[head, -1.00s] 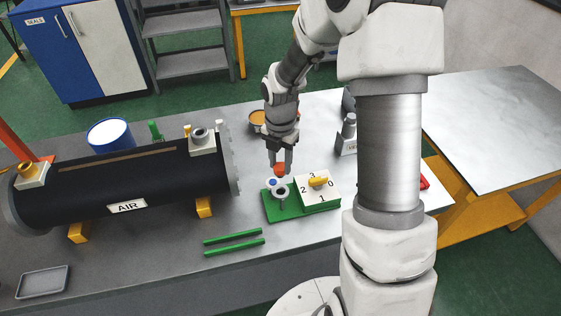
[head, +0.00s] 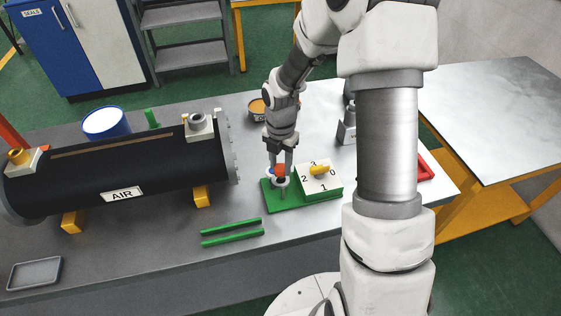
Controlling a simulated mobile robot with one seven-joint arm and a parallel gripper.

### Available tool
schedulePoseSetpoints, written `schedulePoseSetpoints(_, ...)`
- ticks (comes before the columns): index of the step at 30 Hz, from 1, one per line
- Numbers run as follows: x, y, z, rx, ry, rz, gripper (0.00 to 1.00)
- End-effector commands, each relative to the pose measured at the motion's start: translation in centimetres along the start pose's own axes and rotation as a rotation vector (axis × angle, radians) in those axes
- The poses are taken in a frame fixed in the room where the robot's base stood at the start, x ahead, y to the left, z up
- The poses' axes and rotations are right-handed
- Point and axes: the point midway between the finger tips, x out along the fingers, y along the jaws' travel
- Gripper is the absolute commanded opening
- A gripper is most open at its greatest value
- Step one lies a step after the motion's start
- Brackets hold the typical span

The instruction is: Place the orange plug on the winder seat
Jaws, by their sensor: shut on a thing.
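The orange plug (head: 280,170) is between the fingers of my gripper (head: 280,175), which is shut on it. The plug is over the left part of a green base (head: 274,203), at the grey ring-shaped seat (head: 281,184); the fingers partly hide this seat. I cannot tell whether the plug touches the seat. A small blue-topped part (head: 275,172) shows close beside the plug, mostly hidden. On the right of the base stands a white-topped green box (head: 318,184) with a yellow knob (head: 320,170) and numbers around it.
A black AIR tank (head: 120,175) on yellow feet lies to the left. Green bars (head: 232,233) lie in front of the base. A grey fitting (head: 347,130) and an orange-topped tin (head: 257,107) stand behind. A red tray (head: 425,168) is at right, a grey tray (head: 35,273) at front left.

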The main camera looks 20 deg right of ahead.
Motion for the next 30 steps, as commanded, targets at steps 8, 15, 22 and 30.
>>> schedulePoseSetpoints(8,-0.05,0.0,0.01,0.0,0.0,0.0,0.0)
schedulePoseSetpoints(15,-0.03,0.01,0.01,0.0,0.0,0.0,0.0)
schedulePoseSetpoints(22,0.36,0.0,0.01,0.0,0.0,0.0,0.0)
schedulePoseSetpoints(30,0.91,-0.01,0.01,-0.001,0.0,0.0,0.0)
